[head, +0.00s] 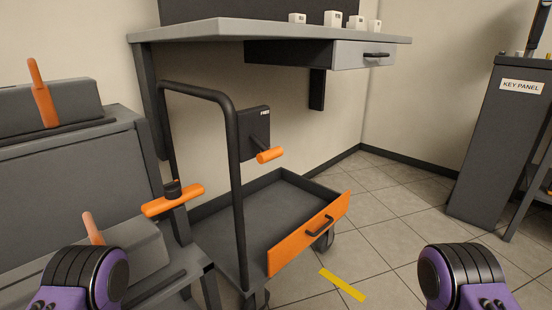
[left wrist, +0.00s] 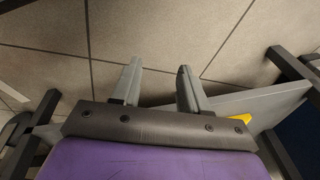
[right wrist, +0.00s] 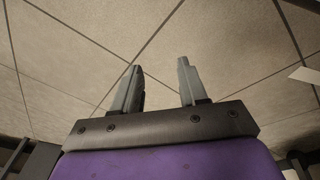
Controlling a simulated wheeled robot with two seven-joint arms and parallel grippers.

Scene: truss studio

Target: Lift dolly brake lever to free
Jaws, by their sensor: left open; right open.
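The brake lever with an orange grip (head: 269,155) sticks out below a dark plate (head: 255,127) on the dolly. A small white label, apparently reading FREE, is at the plate's top, and the grip hangs near its lower edge. The dolly has a tall dark push bar (head: 232,130) and a low tray (head: 240,217) with an orange front panel. My left gripper (left wrist: 157,88) is open and empty in the left wrist view. My right gripper (right wrist: 159,85) is open and empty over floor tiles in the right wrist view. Both are well apart from the lever; their fingers are outside the head view.
A grey workbench (head: 220,30) with a drawer stands behind the dolly. Grey equipment with orange levers (head: 172,200) crowds the left. A key panel cabinet (head: 497,140) stands right. A yellow strip (head: 342,285) marks the floor. Tiled floor right of the dolly is clear.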

